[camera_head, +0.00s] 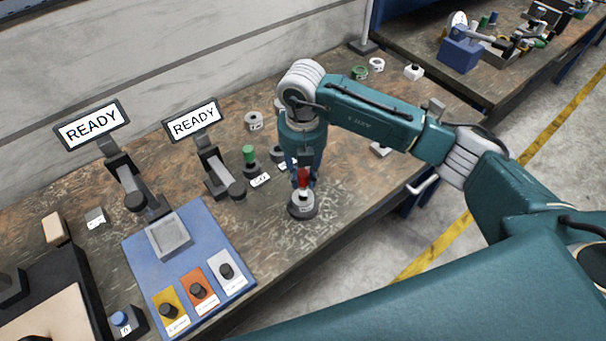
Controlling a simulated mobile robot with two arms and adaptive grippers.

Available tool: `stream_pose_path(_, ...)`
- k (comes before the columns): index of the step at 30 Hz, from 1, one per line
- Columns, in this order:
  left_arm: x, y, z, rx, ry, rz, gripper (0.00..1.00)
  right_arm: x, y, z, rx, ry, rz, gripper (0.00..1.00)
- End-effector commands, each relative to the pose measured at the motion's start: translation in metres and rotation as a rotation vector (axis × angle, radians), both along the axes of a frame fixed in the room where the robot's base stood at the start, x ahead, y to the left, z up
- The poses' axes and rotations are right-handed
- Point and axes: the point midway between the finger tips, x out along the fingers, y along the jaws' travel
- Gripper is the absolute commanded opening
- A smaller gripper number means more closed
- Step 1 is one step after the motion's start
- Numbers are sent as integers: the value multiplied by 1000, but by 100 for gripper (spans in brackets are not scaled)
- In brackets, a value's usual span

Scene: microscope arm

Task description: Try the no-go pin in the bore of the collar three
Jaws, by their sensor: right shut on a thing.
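My right gripper (303,172) points down and is shut on the red-handled no-go pin (303,180). The pin is upright, right above a dark grey round collar (302,205) with a small pale label that is too small to read. The pin's lower end meets the collar's top in the picture; I cannot tell whether it is inside the bore. A green-handled pin (249,156) stands in a dark holder by a GO label (260,180). Another dark round holder (277,154) is partly hidden behind my gripper. My left gripper is not in view.
Two READY displays (92,125) (192,121) stand at the left and middle. A blue plate (225,240) carries yellow, orange and grey pads with dark pieces. The bench right of the collar is clear.

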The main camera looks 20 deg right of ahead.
Motion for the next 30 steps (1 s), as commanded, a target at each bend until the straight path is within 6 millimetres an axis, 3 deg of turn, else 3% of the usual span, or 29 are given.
stream_pose_path(30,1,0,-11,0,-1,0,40,0,0,-13,0,0,0,0)
